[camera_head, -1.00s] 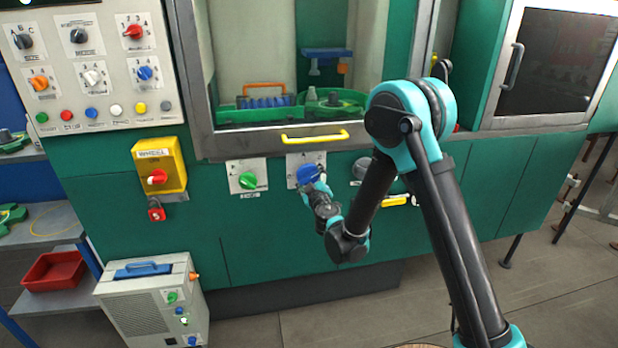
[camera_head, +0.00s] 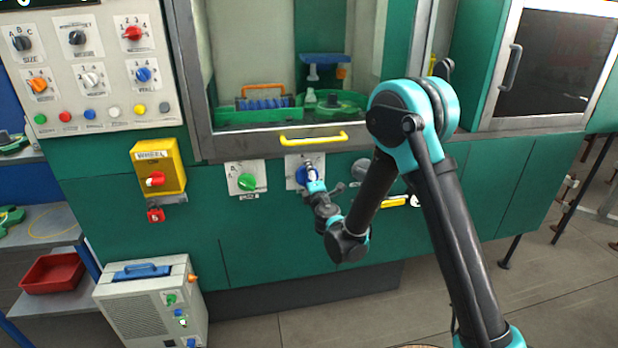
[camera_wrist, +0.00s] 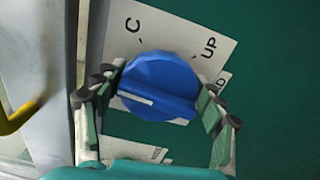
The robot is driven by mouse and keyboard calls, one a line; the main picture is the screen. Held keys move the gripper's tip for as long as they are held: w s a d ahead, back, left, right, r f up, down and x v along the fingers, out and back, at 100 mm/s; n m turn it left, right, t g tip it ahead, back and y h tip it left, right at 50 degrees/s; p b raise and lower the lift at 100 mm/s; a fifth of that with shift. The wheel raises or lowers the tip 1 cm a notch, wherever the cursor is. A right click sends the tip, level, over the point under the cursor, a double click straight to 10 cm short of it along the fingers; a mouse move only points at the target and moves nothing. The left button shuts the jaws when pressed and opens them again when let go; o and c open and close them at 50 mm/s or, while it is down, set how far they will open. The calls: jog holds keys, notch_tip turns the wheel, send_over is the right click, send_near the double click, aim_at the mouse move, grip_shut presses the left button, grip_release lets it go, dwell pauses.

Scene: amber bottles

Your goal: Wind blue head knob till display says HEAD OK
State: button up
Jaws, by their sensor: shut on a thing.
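The blue head knob (camera_head: 304,176) sits on a white plate (camera_head: 293,164) on the green machine front, below the window. My gripper (camera_head: 313,178) is at the knob from the front right. In the wrist view, the knob (camera_wrist: 160,85) lies between the two fingers of my gripper (camera_wrist: 160,100), which are shut on its sides. A white pointer line on the knob points to the left in that view. The plate there shows a "C" and "UP" (camera_wrist: 208,48). The display's words cannot be read in any view.
A green knob (camera_head: 246,182) is to the left and a grey knob (camera_head: 362,168) to the right. A yellow handle (camera_head: 313,139) juts out just above. A yellow switch box (camera_head: 158,168) is farther left. The floor in front is clear.

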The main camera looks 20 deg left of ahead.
jog(key=n, duration=0.5)
jog(key=shift+s+r+n, duration=0.1)
jog(key=shift+n, duration=0.2)
jog(key=n, duration=0.4)
jog(key=shift+a+r, duration=0.1)
jog(key=shift+a, duration=0.05)
jog(key=n, duration=0.5)
jog(key=shift+s+a, duration=0.1)
jog(key=shift+s, duration=0.05)
jog(key=shift+a+n, duration=0.1)
jog(key=shift+n, duration=2.1)
jog(key=o, duration=1.2)
